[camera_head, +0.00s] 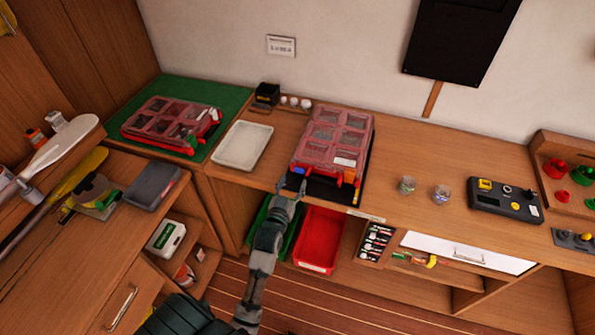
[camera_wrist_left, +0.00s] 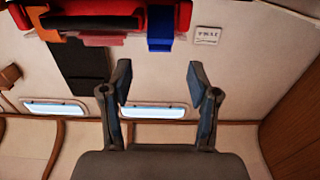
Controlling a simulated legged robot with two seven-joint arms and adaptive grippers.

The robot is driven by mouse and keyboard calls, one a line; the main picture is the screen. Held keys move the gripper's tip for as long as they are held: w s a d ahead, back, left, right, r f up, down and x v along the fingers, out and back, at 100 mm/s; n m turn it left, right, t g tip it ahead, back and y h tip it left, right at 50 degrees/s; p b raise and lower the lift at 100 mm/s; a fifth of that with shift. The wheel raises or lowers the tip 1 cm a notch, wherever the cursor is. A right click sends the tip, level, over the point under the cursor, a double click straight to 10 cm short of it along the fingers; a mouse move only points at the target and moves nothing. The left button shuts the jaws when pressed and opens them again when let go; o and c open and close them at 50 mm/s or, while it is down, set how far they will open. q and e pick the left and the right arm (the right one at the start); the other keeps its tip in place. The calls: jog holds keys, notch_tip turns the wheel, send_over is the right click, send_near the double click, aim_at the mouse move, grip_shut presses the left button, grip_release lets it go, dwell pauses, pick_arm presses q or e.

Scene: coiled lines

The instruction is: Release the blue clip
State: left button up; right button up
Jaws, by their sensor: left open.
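A red organizer case (camera_head: 331,143) with a clear compartmented lid lies on the wooden counter. The blue clip (camera_head: 298,170) is at the left of its front edge, and an orange clip (camera_head: 349,175) is at the right. In the left wrist view, the blue clip (camera_wrist_left: 160,28) hangs down from the case's red edge, with the orange clip (camera_wrist_left: 47,25) to its left. My left gripper (camera_head: 290,188) is just in front of the blue clip. Its open, empty fingers (camera_wrist_left: 159,82) point toward the clip, with a gap between. My right gripper is not in view.
A second red case (camera_head: 172,124) lies on a green mat (camera_head: 216,98). A white tray (camera_head: 242,145) sits between the cases. Two small jars (camera_head: 407,185) and a black control box (camera_head: 505,201) stand to the right. A red bin (camera_head: 319,239) is below the counter.

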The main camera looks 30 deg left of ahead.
aim_at(298, 169)
pick_arm(q)
jog(key=x, duration=0.4)
jog(key=shift+w+d, duration=0.15)
jog(key=shift+w, duration=0.5)
jog(key=shift+w+a, duration=0.25)
jog(key=shift+a, duration=0.2)
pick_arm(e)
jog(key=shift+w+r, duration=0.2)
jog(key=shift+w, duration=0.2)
